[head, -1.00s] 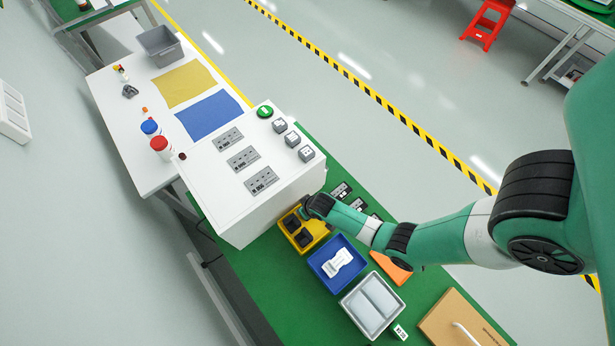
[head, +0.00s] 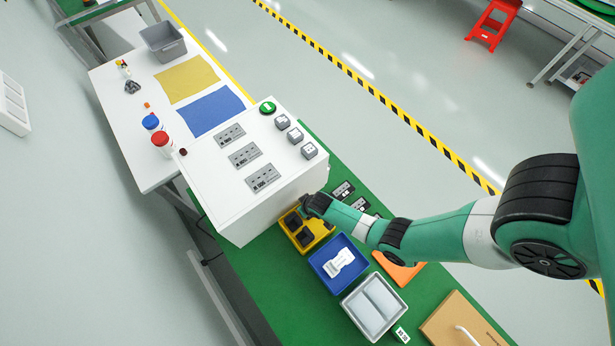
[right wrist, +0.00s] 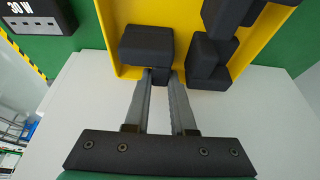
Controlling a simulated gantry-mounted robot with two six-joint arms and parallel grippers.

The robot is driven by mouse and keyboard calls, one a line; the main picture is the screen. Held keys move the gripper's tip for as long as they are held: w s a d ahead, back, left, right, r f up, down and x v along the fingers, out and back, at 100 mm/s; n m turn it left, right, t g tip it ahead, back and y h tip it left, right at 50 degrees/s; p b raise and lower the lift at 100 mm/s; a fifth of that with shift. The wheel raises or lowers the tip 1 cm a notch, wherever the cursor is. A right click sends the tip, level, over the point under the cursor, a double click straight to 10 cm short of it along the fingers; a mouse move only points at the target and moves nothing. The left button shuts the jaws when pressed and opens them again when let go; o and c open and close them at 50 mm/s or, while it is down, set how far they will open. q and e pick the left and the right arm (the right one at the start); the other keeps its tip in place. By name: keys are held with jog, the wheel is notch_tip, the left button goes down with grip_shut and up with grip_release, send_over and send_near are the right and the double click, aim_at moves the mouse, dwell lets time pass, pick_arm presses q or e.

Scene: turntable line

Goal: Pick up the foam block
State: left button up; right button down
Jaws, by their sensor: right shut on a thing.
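Dark foam blocks lie in a yellow tray (head: 325,236) on the green bench. In the head view two dark blocks (head: 304,238) show there. In the right wrist view one dark foam block (right wrist: 146,44) is at my fingertips, inside the yellow tray. My right gripper (right wrist: 161,74) is shut on this block, its two fingers close together at the near side. Further dark blocks (right wrist: 209,56) stand to the right in the same view. In the head view the right fingertips are hidden behind my wrist. My left gripper is in neither view.
A white cabinet (head: 225,205) with buttons stands close beside the yellow tray. A blue bin (head: 318,262) with a white item and a grey bin (head: 360,319) follow along the green bench. An orange item (head: 402,270) lies behind them.

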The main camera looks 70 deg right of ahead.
jog(key=shift+r, duration=0.3)
notch_tip(320, 180, up, 2)
jog(key=shift+r+p, duration=0.25)
jog(key=shift+p, duration=0.65)
jog(key=s+a+r+p, duration=0.2)
jog(key=s+r+p, duration=0.5)
jog(key=s+r, duration=0.3)
jog(key=s, duration=0.3)
jog(key=shift+s+a, duration=0.4)
